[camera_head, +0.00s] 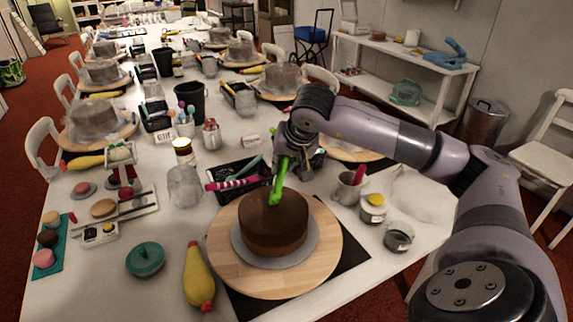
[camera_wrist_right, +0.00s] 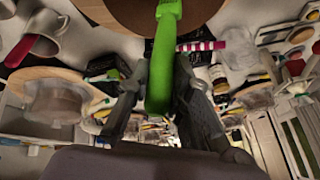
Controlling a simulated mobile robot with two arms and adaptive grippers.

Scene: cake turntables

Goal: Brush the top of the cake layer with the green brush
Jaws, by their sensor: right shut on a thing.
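The brown cake layer (camera_head: 274,228) sits on a grey board (camera_head: 240,240) on the round wooden turntable (camera_head: 222,262). My right gripper (camera_head: 290,165) is shut on the green brush (camera_head: 279,182) above the back of the cake. The brush hangs down, slightly tilted, its lower end at the cake's top; I cannot tell whether it touches. In the right wrist view, the green brush (camera_wrist_right: 163,60) runs between the fingers (camera_wrist_right: 160,95), and the cake (camera_wrist_right: 120,14) shows at the upper edge. My left gripper is not in view.
A black tray (camera_head: 228,172) with a pink-striped roll (camera_head: 238,183) is behind the cake. A mug (camera_head: 350,186) and small jars (camera_head: 399,237) stand to the right.

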